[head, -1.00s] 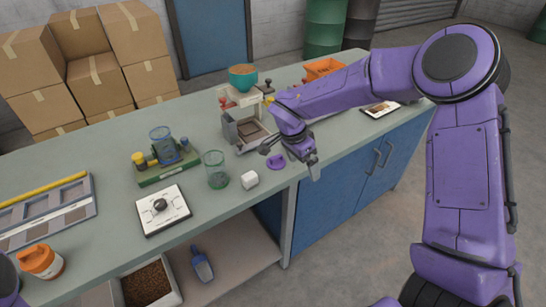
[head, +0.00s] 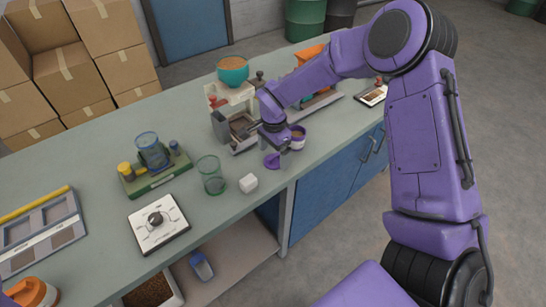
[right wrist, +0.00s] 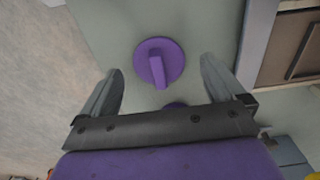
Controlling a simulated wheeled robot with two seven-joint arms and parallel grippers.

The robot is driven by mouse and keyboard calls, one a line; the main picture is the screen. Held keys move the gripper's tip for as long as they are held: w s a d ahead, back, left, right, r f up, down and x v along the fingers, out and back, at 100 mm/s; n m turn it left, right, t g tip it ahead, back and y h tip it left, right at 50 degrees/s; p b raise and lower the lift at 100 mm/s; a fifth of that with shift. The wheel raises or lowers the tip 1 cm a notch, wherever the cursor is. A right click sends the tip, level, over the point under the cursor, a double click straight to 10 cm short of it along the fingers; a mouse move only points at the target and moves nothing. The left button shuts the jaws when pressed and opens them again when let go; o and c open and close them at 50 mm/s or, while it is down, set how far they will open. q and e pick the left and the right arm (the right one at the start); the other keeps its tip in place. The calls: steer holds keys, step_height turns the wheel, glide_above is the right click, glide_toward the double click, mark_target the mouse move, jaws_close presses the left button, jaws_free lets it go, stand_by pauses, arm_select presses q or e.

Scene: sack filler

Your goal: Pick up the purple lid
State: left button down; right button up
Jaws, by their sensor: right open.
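The purple lid (head: 271,160) lies flat on the green-grey counter near its front edge. In the right wrist view the lid (right wrist: 173,50) is a round disc with a raised bar handle, ahead of and between the two fingers. My right gripper (head: 284,153) is open and empty, pointing down close beside the lid. In the right wrist view the gripper (right wrist: 160,75) has a finger on each side, apart from the lid. Whether the fingertips reach the lid's height is unclear. My left gripper is out of view.
A purple-rimmed cup (head: 298,138) stands just beyond my right gripper. The filler machine (head: 235,125) with a teal bowl (head: 232,70) is behind. The counter's front edge is close.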

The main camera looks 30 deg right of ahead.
steer(key=shift+a+f, duration=0.1)
steer(key=shift+f, duration=0.5)
steer(key=c, duration=1.1)
steer(key=shift+s, duration=0.1)
steer(key=shift+r, duration=0.1)
